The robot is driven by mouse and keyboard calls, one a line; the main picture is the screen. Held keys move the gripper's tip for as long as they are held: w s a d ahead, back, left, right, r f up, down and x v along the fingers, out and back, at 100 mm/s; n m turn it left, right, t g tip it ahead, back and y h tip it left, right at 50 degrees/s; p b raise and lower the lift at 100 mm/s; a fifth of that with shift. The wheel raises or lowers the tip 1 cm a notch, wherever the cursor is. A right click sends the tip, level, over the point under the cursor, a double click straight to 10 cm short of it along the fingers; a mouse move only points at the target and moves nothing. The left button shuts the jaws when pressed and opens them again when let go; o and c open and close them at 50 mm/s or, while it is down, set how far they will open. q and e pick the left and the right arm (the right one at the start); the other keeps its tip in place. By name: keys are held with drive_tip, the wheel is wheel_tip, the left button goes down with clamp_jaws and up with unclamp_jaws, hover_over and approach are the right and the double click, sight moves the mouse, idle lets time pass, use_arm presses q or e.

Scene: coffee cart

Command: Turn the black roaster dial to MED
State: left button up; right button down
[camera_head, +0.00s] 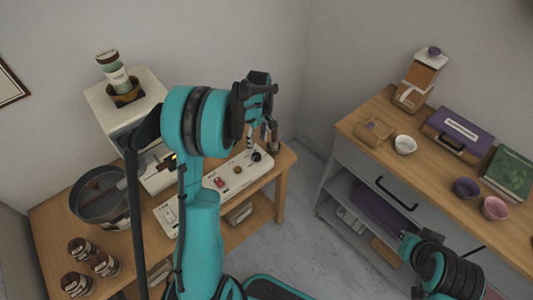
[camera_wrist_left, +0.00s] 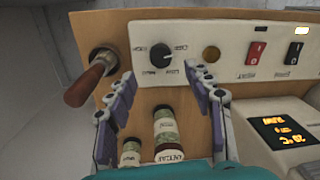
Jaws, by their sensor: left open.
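The black roaster dial (camera_wrist_left: 160,56) sits on a white control panel in the left wrist view, where the lettering appears upside down. A small pale mark shows on its right side, but I cannot tell which setting it points to. In the head view the dial (camera_head: 257,157) is near the panel's right end. My left gripper (camera_wrist_left: 161,73) is open, its fingers apart on either side below the dial in the picture, with nothing between them. In the head view this gripper (camera_head: 264,122) is above the panel. My right gripper (camera_head: 408,243) is small and dark at lower right.
A wooden-handled lever (camera_wrist_left: 90,79) projects beside the dial. Two labelled jars (camera_wrist_left: 165,133) (camera_wrist_left: 130,153) appear between the finger bases. Red and black switches (camera_wrist_left: 256,53) (camera_wrist_left: 293,53) share the panel. A drum (camera_head: 100,195) and several brown jars (camera_head: 105,264) stand at left on the cart.

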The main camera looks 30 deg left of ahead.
sight(256, 155)
use_arm(q)
drive_tip(key=f+b, duration=0.1)
drive_tip(key=f, duration=0.3)
drive_tip(key=f+b, duration=0.1)
drive_tip(key=f, duration=0.2)
drive_tip(key=shift+s+a+b, duration=0.1)
drive_tip(key=shift+s+b, duration=0.15)
drive_tip(key=shift+b, duration=0.05)
drive_tip(key=c, duration=1.2)
